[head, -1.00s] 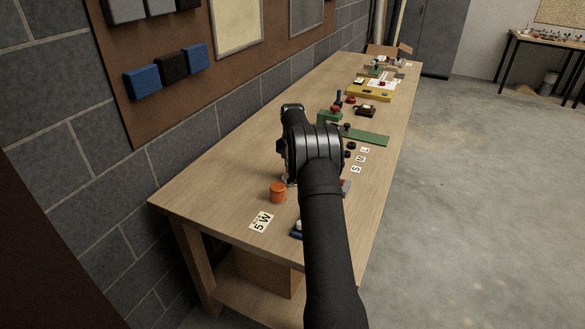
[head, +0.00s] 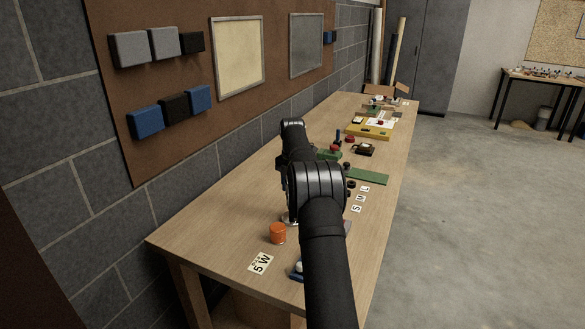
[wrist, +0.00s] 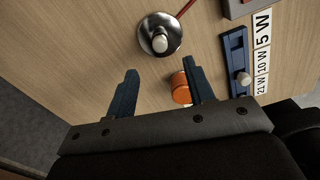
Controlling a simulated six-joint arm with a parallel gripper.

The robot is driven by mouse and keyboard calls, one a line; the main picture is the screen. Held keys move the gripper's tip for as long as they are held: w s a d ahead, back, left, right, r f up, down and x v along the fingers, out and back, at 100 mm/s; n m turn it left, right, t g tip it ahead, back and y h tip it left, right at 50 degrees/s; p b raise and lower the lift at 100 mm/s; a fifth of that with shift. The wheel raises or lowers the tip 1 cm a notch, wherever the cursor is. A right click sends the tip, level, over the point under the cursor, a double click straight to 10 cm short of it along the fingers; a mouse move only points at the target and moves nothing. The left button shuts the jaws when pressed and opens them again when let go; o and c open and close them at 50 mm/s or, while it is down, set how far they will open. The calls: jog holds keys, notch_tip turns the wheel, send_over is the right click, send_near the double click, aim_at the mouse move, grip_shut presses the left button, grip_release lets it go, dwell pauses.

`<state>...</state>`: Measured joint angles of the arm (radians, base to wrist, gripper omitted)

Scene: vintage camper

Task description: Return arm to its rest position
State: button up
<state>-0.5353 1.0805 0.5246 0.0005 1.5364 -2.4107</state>
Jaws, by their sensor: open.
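My gripper (wrist: 158,92) shows in the wrist view with its two blue-grey fingers apart and nothing between them. It hangs above the wooden bench (head: 205,222). An orange cylinder (wrist: 180,88) shows on the bench beside the right finger, partly hidden by it; it also shows in the head view (head: 278,233). In the head view my black arm reaches over the bench and hides the fingers.
A round metal piece with a pale knob (wrist: 159,36) lies on the bench beyond the fingers. A blue holder (wrist: 236,62) stands beside labels marked 5 W and 10 W (wrist: 262,50). A green strip (head: 367,176) and a yellow tray (head: 368,132) lie farther along. A block wall borders the left.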

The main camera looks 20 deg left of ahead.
notch_tip(320, 180, up, 9)
jog(key=shift+f, duration=0.2)
dwell(0.3)
notch_tip(320, 180, down, 17)
jog(key=shift+f, duration=0.15)
dwell(0.5)
jog(key=shift+r, duration=0.2)
notch_tip(320, 180, up, 17)
notch_tip(320, 180, down, 18)
jog(key=shift+r, duration=0.25)
notch_tip(320, 180, up, 3)
jog(key=shift+r, duration=0.65)
